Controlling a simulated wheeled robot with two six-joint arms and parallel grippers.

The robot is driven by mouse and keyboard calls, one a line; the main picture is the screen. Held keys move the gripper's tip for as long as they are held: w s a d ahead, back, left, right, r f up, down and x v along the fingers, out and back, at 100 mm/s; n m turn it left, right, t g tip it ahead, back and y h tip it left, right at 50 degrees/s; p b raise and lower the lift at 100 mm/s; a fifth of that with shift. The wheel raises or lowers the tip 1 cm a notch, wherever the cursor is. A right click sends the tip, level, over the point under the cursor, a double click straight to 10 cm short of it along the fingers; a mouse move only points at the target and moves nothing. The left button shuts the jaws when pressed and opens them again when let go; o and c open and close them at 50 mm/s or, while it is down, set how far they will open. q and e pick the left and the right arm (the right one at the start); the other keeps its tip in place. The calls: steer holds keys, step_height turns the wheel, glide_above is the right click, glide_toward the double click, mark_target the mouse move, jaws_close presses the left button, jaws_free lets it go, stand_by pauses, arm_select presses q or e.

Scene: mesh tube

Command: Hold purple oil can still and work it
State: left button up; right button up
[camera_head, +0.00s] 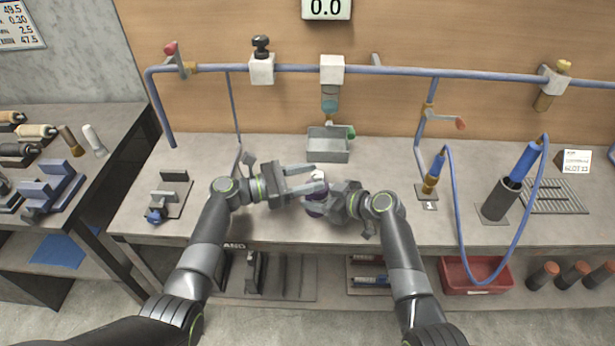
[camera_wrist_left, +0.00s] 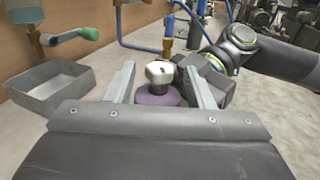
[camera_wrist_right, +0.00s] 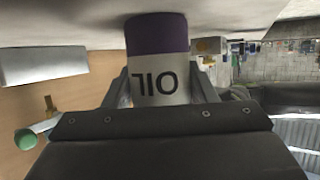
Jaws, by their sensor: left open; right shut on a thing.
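The purple oil can (camera_head: 316,208) stands near the front middle of the bench, mostly hidden by my grippers. In the right wrist view the can (camera_wrist_right: 157,62) shows a purple band and a white label reading OIL, between the fingers of my right gripper (camera_wrist_right: 163,95), which is shut on it. In the left wrist view the purple shoulder and pale cap of the can (camera_wrist_left: 160,73) show between the fingers of my left gripper (camera_wrist_left: 163,85). My left gripper (camera_head: 306,180) is open, at the height of the cap. I cannot tell whether it touches the cap.
A grey tray (camera_head: 328,146) stands behind the can under a dispenser. A blue pipe with valves runs along the back wall. A black holder (camera_head: 499,201) with a blue-hosed tool stands to the right. A small clamp fixture (camera_head: 168,195) sits at the left.

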arm_select(q)
steer(key=c, duration=1)
steer(key=shift+s+t, duration=0.1)
steer(key=shift+t, duration=0.2)
steer(key=shift+s+d+f+n+t+y, duration=0.1)
steer(key=shift+n+t+y, duration=0.2)
steer(key=shift+n+t, duration=0.2)
steer(key=shift+s+d+n+t+y, duration=0.1)
steer(key=shift+n+t+y, duration=0.2)
steer(key=shift+n+t, duration=0.15)
steer(key=shift+s+d+n+t+y, duration=0.1)
steer(key=shift+s+n+t+y, duration=0.05)
steer(key=shift+n+t+y, duration=1.05)
steer(key=shift+s+d+n+t+y, duration=0.15)
steer(key=shift+n+t+y, duration=0.75)
steer(key=shift+t, duration=0.55)
steer(key=o, duration=1)
steer(key=shift+a, duration=0.1)
